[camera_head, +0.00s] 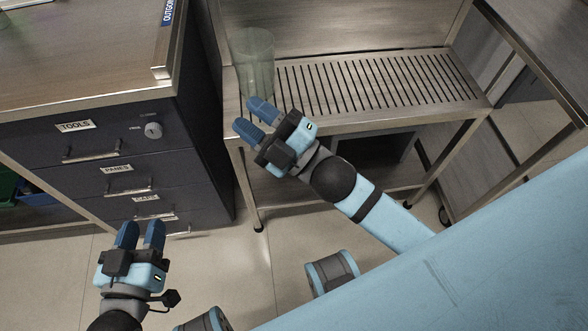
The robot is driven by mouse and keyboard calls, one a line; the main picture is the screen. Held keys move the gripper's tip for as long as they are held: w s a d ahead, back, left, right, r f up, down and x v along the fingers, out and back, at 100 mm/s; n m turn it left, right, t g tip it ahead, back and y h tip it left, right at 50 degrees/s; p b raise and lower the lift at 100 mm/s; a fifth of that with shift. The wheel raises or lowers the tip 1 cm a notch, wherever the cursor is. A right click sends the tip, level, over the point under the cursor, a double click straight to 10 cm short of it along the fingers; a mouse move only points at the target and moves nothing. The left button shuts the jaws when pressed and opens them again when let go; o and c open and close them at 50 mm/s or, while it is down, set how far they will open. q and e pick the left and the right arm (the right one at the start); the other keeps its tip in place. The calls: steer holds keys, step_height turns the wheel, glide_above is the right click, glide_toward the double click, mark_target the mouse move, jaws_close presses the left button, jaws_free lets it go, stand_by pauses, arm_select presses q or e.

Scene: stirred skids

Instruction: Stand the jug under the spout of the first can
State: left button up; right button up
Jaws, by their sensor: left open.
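A clear, greenish, see-through jug (253,62) stands upright at the left end of the slatted metal bench. My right gripper (246,114) is in front of the jug and overlaps the view of its lower part. Its two blue fingers are apart with nothing between them; I cannot tell how close they are to the jug. My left gripper (140,234) is open and empty, low at the left, in front of the drawer cabinet. No can or spout is in view.
The slatted bench top (380,82) is bare to the right of the jug. A dark drawer cabinet (95,165) with a metal top stands close at the left. Another metal table (545,45) is at the right. Floor (240,270) shows between.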

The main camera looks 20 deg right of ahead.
steer(key=s+d+f+m+g+h, duration=0.3)
steer(key=s+f+m+h, duration=0.3)
steer(key=f+m, duration=0.5)
steer(key=d+m+h, duration=0.1)
steer(key=m, duration=0.4)
steer(key=shift+d, duration=0.2)
